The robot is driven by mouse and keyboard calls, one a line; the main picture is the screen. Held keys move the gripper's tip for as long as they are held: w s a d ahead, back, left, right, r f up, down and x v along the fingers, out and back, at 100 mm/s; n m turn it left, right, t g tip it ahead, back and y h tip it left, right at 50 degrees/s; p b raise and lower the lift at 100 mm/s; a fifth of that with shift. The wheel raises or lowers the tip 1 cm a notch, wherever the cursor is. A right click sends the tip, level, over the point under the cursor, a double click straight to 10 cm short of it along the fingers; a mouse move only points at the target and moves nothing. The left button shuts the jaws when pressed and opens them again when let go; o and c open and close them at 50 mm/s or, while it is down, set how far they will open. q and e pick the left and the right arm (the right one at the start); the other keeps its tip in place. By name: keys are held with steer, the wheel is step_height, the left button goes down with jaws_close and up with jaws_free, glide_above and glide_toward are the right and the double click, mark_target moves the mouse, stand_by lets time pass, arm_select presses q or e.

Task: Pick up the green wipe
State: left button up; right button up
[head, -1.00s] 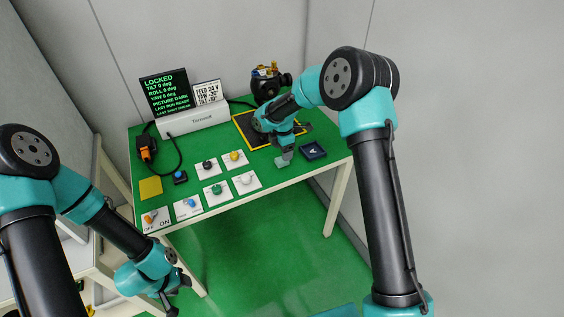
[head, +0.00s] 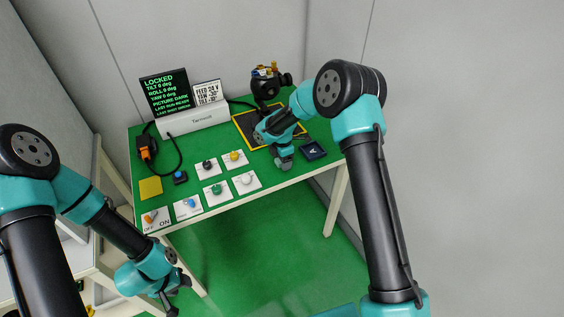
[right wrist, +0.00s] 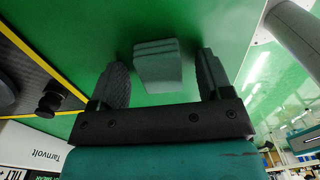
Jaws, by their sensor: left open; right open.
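The green wipe (right wrist: 157,62) is a small folded grey-green pad on the green table top. In the right wrist view it lies between the two black fingers of my right gripper (right wrist: 163,66), with a gap on each side. My left gripper (head: 172,298) is open and empty, low at the left, off the table's front edge.
A dark tray marked A (head: 312,150) stands just right of my right gripper. A white knob plate (head: 246,181) is to its left. Behind are a yellow-edged black mat (head: 246,120) and a black camera device (head: 267,88). A yellow pad (head: 150,187) lies far left.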

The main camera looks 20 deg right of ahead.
stand_by(0.3)
steer(key=c, duration=1)
steer(key=shift+r, duration=0.1)
steer(key=shift+r, duration=0.45)
step_height(320, 180, up, 3)
steer(key=shift+f, duration=0.1)
steer(key=s+a+r, duration=0.1)
steer(key=s+a, duration=0.3)
steer(key=s, duration=1.1)
steer(key=shift+s+a, duration=0.2)
steer(key=shift+r, duration=0.1)
steer(key=o, duration=0.4)
steer(key=c, duration=0.3)
